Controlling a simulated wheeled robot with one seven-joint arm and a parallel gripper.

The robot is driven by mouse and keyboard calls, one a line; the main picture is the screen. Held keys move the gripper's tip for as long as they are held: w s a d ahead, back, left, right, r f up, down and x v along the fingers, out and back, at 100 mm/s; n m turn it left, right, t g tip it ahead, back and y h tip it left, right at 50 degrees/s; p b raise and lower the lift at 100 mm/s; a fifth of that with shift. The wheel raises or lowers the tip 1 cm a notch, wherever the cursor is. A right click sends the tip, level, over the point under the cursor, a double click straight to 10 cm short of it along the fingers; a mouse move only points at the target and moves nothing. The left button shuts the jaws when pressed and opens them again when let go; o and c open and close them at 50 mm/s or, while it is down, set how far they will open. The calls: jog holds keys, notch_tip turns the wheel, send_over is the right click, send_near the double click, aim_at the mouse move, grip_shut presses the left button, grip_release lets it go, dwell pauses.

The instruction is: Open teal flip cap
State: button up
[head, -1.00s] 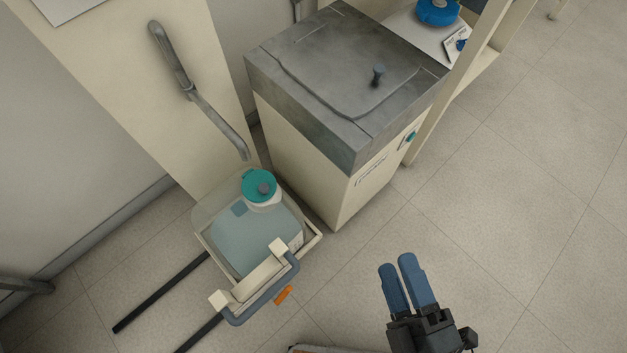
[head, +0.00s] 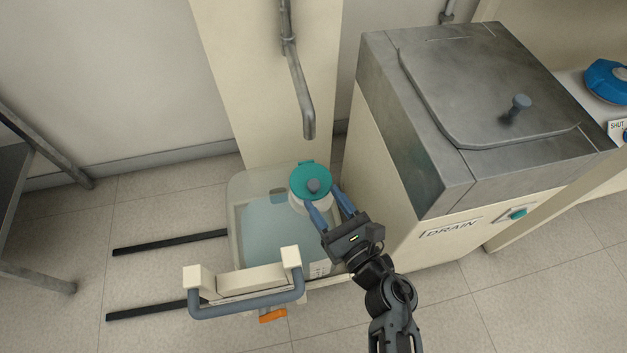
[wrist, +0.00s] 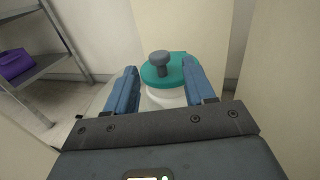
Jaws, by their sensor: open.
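The bottle stands in a cream tray with a grey handle (head: 248,308). My gripper (head: 330,207) is open, with its blue fingers reaching toward the cap from the lower right. I cannot tell whether the fingers touch the cap or neck.
A cream cabinet with a grey metal lid (head: 470,90) and a DRAIN label stands close at right. A grey pipe (head: 300,90) hangs down behind the cap. Dark rails (head: 170,242) lie on the floor at left. A metal shelf (head: 30,170) stands at far left.

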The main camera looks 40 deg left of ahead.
aim_at(310, 180)
jog(key=b+x, duration=0.1)
jog(key=x, duration=0.6)
jog(key=shift+a+b, duration=0.1)
jog(key=shift+b, duration=0.25)
grip_shut()
dwell(0.3)
